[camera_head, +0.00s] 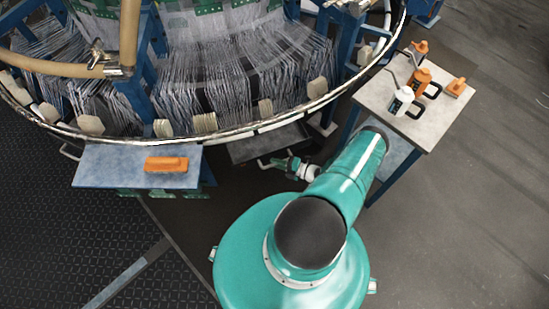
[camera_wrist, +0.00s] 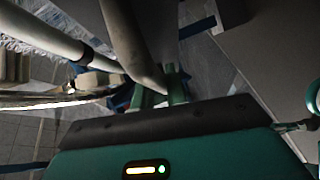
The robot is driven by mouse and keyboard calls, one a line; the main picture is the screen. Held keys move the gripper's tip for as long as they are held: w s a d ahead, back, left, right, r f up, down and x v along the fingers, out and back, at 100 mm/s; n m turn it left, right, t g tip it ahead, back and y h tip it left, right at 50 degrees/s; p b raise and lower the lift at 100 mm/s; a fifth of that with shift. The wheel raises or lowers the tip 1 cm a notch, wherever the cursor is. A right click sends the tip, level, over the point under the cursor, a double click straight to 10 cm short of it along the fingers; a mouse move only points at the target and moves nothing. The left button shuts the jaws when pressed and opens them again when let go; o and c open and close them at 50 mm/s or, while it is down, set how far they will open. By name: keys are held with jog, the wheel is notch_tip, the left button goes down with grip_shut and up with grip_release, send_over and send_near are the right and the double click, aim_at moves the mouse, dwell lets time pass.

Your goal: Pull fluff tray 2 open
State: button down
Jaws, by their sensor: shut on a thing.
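A flat dark grey tray (camera_head: 262,143), which appears to be the fluff tray, lies under the loom's rim, left of my gripper. A pale bar handle (camera_head: 265,164) sticks out at its front edge. My gripper (camera_head: 289,163) is at this handle, low beside the tray, and is shut on it. In the wrist view the two teal fingers of my gripper (camera_wrist: 163,88) close around a grey bar (camera_wrist: 130,45), which looks like the handle. The exact contact is dim, and part of the tray is hidden by the rim. No number shows on the tray.
The circular loom (camera_head: 230,70) with its metal rim fills the upper left. A blue-grey bench (camera_head: 110,165) with an orange tool (camera_head: 166,164) stands left. A small table (camera_head: 440,115) with several bottles stands right. Floor is open at far right and lower left.

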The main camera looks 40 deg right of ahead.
jog(key=s+a, duration=0.4)
jog(key=s, duration=0.7)
jog(key=s+a, duration=0.4)
jog(key=s, duration=0.7)
jog(key=shift+s+a, duration=0.25)
jog(key=shift+s, duration=0.1)
jog(key=c, duration=1.4)
grip_release()
jog(key=v, duration=1.3)
jog(key=shift+s, duration=0.4)
jog(key=shift+d+r, duration=0.1)
jog(key=shift+d, duration=0.05)
